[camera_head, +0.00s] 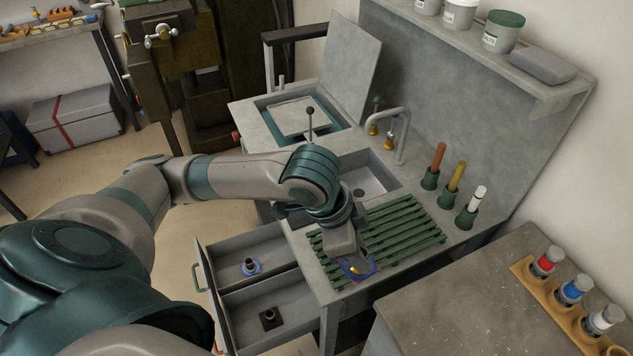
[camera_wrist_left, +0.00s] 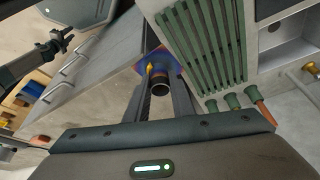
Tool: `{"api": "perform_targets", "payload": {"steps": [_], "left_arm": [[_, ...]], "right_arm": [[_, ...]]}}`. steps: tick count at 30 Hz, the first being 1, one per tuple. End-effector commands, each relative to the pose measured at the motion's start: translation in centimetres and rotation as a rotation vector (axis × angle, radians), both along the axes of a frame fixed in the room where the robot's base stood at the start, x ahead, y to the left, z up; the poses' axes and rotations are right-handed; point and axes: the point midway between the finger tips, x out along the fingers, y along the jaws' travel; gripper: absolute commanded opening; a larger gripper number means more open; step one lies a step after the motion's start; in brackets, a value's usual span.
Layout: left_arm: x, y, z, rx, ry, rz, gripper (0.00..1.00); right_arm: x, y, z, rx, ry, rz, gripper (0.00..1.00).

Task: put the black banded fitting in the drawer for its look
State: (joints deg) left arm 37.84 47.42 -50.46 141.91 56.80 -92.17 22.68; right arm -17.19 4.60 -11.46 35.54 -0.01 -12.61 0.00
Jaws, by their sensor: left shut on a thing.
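My left gripper (camera_head: 352,258) is shut on a fitting (camera_head: 358,271) above the front left corner of the green slatted rack. The fitting has a blue round flange and a small yellow part. In the left wrist view, the fitting (camera_wrist_left: 160,86) shows a dark round tube end between the fingers (camera_wrist_left: 160,95); its band is not clear. An open drawer (camera_head: 237,284) below has two compartments. The far one holds a blue-flanged fitting (camera_head: 250,267) and the near one a black square-based fitting (camera_head: 269,318). My right gripper is not in view.
The green slatted rack (camera_head: 405,222) lies beside a sink (camera_head: 372,180) with a tap. Several upright handled tools in green holders stand at its back. A side bench (camera_head: 450,310) with a wooden rack of coloured containers is at the right. Jars (camera_head: 503,32) stand on a shelf.

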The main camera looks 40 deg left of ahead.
Motion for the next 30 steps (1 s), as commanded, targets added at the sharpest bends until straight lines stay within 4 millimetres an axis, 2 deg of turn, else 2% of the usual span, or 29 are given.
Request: {"api": "perform_targets", "payload": {"steps": [5,12,16,21,30], "left_arm": [[2.8,0.5,-1.3,0.005,0.005,0.219,0.00],[7.2,2.5,-3.9,0.002,0.005,0.672,0.00],[8.5,3.4,-4.8,-0.001,0.001,0.848,0.00],[8.9,3.9,-5.2,-0.003,-0.003,0.928,0.00],[8.9,3.9,-5.2,-0.003,-0.003,0.926,0.00]], "right_arm": [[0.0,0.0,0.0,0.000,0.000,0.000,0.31],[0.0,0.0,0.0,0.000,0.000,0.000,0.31],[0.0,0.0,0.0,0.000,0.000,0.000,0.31],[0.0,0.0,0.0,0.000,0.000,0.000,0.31],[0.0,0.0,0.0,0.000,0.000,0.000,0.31]]}}
